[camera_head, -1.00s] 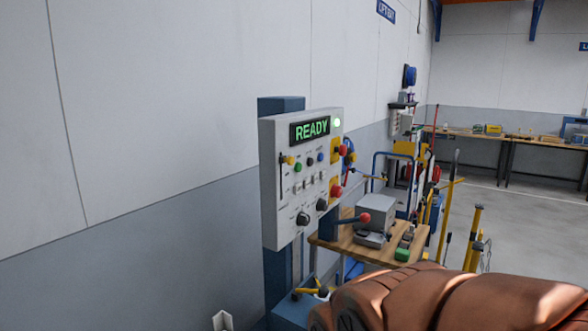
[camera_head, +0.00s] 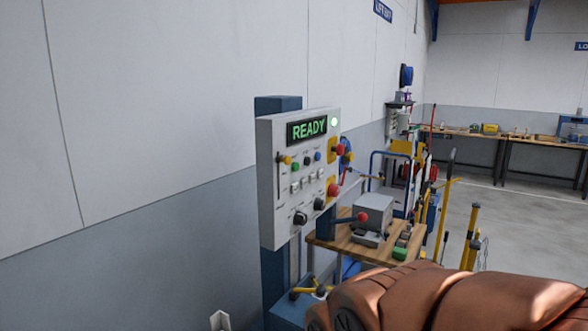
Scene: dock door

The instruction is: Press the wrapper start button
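The control panel (camera_head: 270,220) is a light grey box on a blue post (camera_head: 275,280), beside the wall. Below are small yellow, green, black and blue buttons; the green button (camera_head: 295,168) is at the left of the group. Labels are too small to read, so I cannot tell which is the wrapper start button. My gripper is not in view.
A wooden bench (camera_head: 350,246) with a grey box (camera_head: 374,212) and a red-knobbed lever stands just right of the panel. Yellow posts (camera_head: 471,235) stand farther right. Open floor (camera_head: 520,225) leads to worktables (camera_head: 540,143) at the back.

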